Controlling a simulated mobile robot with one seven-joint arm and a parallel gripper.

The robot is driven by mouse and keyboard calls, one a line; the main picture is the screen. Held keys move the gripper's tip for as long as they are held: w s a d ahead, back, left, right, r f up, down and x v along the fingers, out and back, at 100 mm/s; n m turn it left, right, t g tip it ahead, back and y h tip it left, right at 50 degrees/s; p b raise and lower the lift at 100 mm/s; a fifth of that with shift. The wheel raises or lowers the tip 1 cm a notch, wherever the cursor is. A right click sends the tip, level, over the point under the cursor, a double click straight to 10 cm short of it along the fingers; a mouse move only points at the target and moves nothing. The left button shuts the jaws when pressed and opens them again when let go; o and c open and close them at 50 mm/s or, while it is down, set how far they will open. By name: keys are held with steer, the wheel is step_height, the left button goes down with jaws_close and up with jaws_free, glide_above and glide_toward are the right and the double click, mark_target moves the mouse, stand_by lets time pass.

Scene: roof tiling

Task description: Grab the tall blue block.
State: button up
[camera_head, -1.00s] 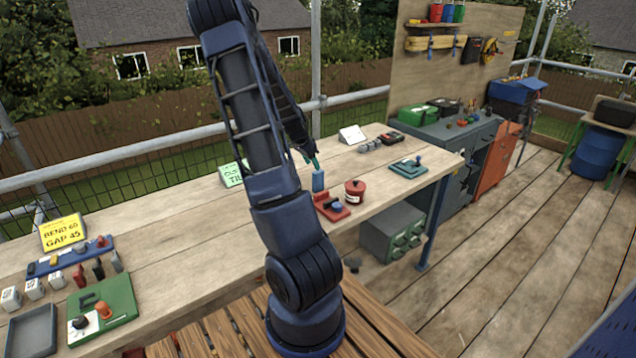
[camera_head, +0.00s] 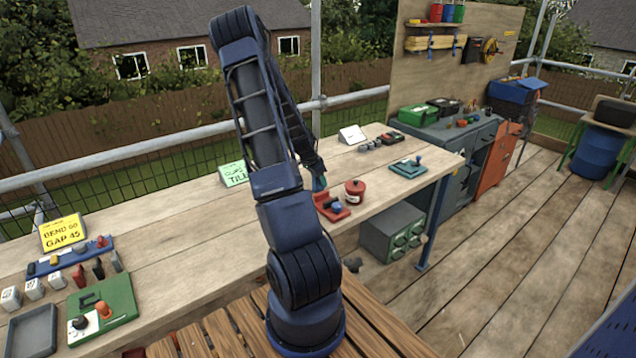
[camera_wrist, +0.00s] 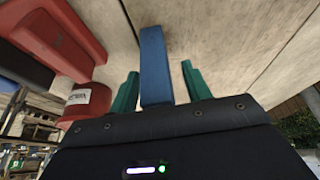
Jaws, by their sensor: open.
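The tall blue block (camera_wrist: 154,55) stands in the middle of the wrist view, between the two green fingers of my gripper (camera_wrist: 160,72). The fingers are open, with a visible gap on each side of the block. In the head view my gripper (camera_head: 319,182) is low over the workbench, just behind the red holder, and its fingers and arm hide most or all of the block.
A red holder (camera_head: 333,210) and a red round pot (camera_head: 355,191) stand close to my gripper; the pot also shows in the wrist view (camera_wrist: 88,101). A green sign (camera_head: 233,174) is to the left.

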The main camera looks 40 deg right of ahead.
steer(key=shift+d+f, duration=0.1)
steer(key=shift+f, duration=0.2)
jaws_close()
